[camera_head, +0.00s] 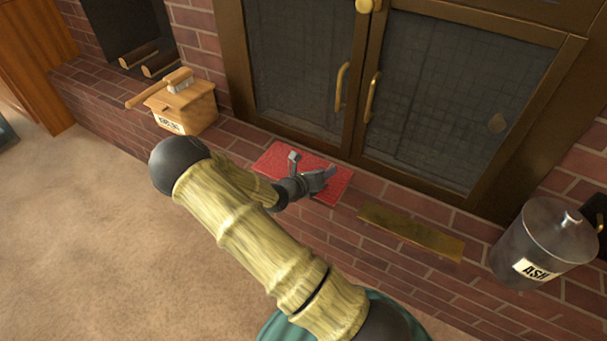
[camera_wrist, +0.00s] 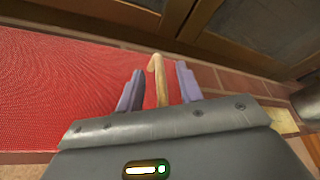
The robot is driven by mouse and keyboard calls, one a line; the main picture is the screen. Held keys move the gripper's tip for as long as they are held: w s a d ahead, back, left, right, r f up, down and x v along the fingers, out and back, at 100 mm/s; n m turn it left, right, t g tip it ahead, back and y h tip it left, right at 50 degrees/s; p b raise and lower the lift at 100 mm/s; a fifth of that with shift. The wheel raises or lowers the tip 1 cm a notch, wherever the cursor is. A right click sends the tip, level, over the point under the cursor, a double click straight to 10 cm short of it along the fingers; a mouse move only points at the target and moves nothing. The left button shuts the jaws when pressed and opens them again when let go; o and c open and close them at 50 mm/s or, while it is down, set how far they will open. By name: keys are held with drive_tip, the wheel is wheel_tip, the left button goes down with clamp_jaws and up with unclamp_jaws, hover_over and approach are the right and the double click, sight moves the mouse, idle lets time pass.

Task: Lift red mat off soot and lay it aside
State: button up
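The red mat (camera_head: 268,160) lies flat on the brick hearth in front of the glass doors. In the wrist view the mat (camera_wrist: 50,85) fills the left side. My gripper (camera_head: 312,168) is over the mat's right part, and its arm hides some of the mat. In the wrist view my gripper's two fingers (camera_wrist: 158,90) stand apart. A thin tan hooked piece (camera_wrist: 157,75) shows between them; I cannot tell whether it is fixed to the mat or touches a finger. No soot shows.
A wooden box (camera_head: 190,108) with a brush on it stands at the left of the hearth. A flat brass plate (camera_head: 410,232) lies right of the mat. A metal ash bucket (camera_head: 530,240) stands farther right. Brass-framed doors (camera_head: 425,100) rise behind.

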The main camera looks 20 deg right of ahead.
drive_tip(key=shift+b+x, duration=0.4)
drive_tip(key=shift+x, duration=0.8)
drive_tip(key=shift+c, duration=0.3)
clamp_jaws()
